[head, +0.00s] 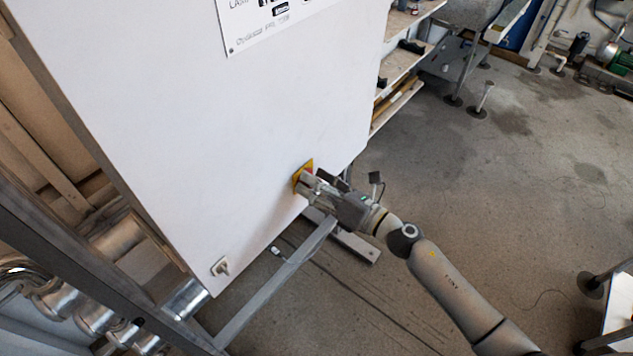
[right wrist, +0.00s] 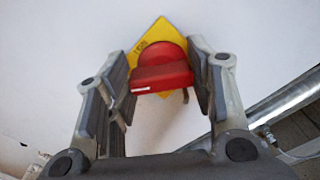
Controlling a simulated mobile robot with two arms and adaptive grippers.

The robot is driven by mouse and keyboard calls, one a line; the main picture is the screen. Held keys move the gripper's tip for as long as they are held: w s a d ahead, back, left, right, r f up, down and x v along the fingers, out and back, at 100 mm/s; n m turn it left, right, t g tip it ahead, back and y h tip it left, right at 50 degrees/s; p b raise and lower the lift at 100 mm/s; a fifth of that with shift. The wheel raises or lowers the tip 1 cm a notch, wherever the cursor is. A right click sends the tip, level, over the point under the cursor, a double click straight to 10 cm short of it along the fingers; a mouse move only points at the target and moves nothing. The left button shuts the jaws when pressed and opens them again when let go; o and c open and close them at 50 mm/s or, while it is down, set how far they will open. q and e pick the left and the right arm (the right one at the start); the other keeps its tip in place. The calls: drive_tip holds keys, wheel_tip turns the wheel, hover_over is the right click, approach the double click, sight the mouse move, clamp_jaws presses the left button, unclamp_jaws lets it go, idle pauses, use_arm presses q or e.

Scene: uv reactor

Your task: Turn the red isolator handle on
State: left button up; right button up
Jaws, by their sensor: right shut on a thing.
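The red isolator handle (right wrist: 162,72) sits on a yellow plate (right wrist: 160,35) on the front of the white cabinet (head: 230,130). In the head view the yellow plate (head: 299,177) is near the cabinet's lower right edge, and my right gripper mostly covers the handle. My right gripper (head: 312,183) reaches it from the right. In the right wrist view its two fingers (right wrist: 162,88) stand on either side of the red handle, and it is shut on the handle. The handle's exact setting is hard to read. My left gripper is not in view.
A small key-like switch (head: 220,267) is on the cabinet's lower left. A metal frame bar (head: 275,283) runs below the cabinet. Shiny pipes (head: 95,312) are at the lower left. Shelves (head: 404,62) stand behind, and open floor (head: 500,190) lies to the right.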

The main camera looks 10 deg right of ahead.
drive_tip(key=o, duration=1)
drive_tip(key=shift+o, duration=0.2)
drive_tip(key=shift+s+d, duration=0.1)
drive_tip(key=v, duration=1.1)
drive_tip(key=shift+s+d, duration=0.25)
drive_tip(key=shift+d, duration=0.05)
drive_tip(key=shift+c, duration=0.4)
